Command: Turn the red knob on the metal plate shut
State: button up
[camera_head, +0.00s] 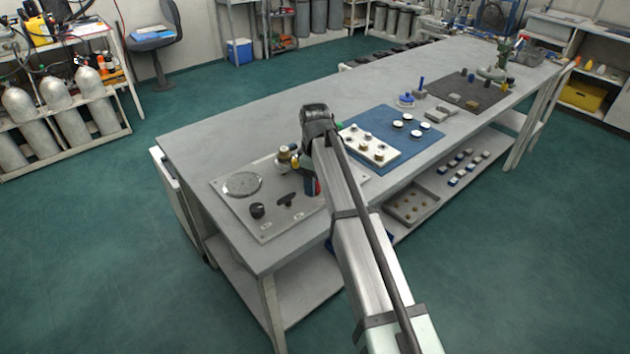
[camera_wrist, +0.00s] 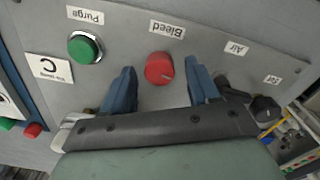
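The red knob (camera_wrist: 159,68) is round and sits on the grey metal plate (camera_wrist: 205,42) below the label "Bleed" in the wrist view. My gripper (camera_wrist: 162,65) is open. Its two blue fingers stand on either side of the knob, with a visible gap on each side. I cannot tell how far down beside the knob the fingertips reach. In the head view the plate (camera_head: 229,202) lies on the near end of the workbench, and my arm covers its right part. A little red and blue shows beside my wrist there; the knob is not clearly visible.
A green knob (camera_wrist: 84,48) labelled "Purge" is left of the red one. Black handle (camera_wrist: 232,88) and black knob (camera_wrist: 265,108) are to the right, close to the right finger. A round gauge (camera_head: 242,184) and brass fitting (camera_head: 286,154) are on the plate. A blue mat (camera_head: 408,148) lies beyond.

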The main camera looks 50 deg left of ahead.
jog(key=c, duration=1)
jog(key=shift+m, duration=0.3)
jog(key=m, duration=0.3)
jog(key=shift+m, duration=0.4)
jog(key=m, duration=0.3)
jog(key=shift+w+m, duration=0.1)
jog(key=shift+m, duration=0.2)
jog(key=m, duration=0.4)
jog(key=shift+w+m, duration=0.1)
jog(key=shift+m, duration=2)
